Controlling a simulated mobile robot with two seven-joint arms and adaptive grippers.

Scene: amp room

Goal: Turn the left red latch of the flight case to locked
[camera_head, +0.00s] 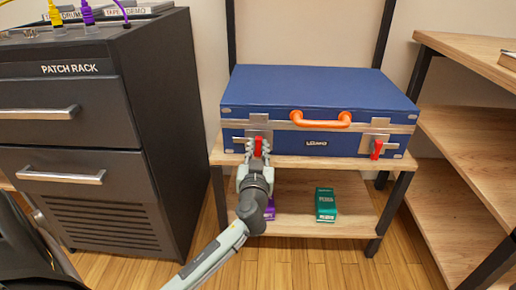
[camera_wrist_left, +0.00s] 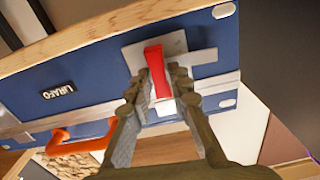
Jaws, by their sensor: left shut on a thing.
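The blue flight case (camera_head: 320,92) lies closed on a wooden shelf, with an orange handle (camera_head: 320,120) on its front. Its left red latch (camera_head: 258,146) stands upright on a metal plate at the front left. My left gripper (camera_head: 257,160) is in front of this latch, shut on it. In the left wrist view, the red latch (camera_wrist_left: 155,68) sits between the fingertips of my left gripper (camera_wrist_left: 156,84), which partly cover its lower part. The right red latch (camera_head: 376,149) hangs down, slightly tilted. My right gripper is not in view.
The dark patch rack (camera_head: 95,130) with drawers stands close on the left. A wooden shelf unit (camera_head: 460,130) stands on the right. A green box (camera_head: 325,205) and a partly hidden purple box (camera_head: 270,210) lie on the lower shelf below the case.

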